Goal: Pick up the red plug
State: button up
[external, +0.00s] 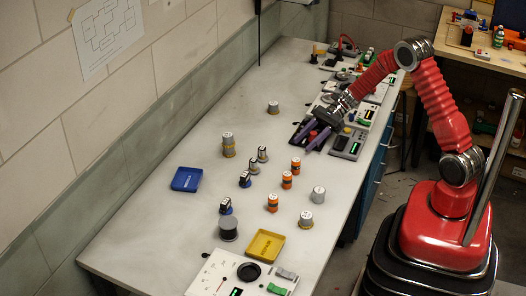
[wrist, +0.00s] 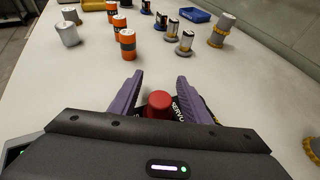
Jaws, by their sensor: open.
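The red plug (wrist: 159,104) shows in the wrist view between the two purple fingers of my gripper (wrist: 155,92). It stands on a dark base marked with lettering (wrist: 180,112). The fingers are apart, with a visible gap on each side of the plug. In the external view my gripper (external: 309,138) is low over a dark panel on the bench, and the plug is hard to make out there between the fingers. The plug's lower part is hidden behind the gripper body in the wrist view.
Several orange cylinders (external: 287,180) and grey-and-yellow ones (external: 228,150) stand on the bench. A blue tray (external: 186,179) and a yellow tray (external: 265,246) lie nearer the front. A grey module with a display (external: 347,143) sits right beside my gripper.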

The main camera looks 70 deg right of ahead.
jog(key=shift+c, duration=0.3)
grip_shut()
jog(key=shift+r, duration=0.15)
notch_tip(320, 180, up, 10)
dwell(0.7)
dwell(0.4)
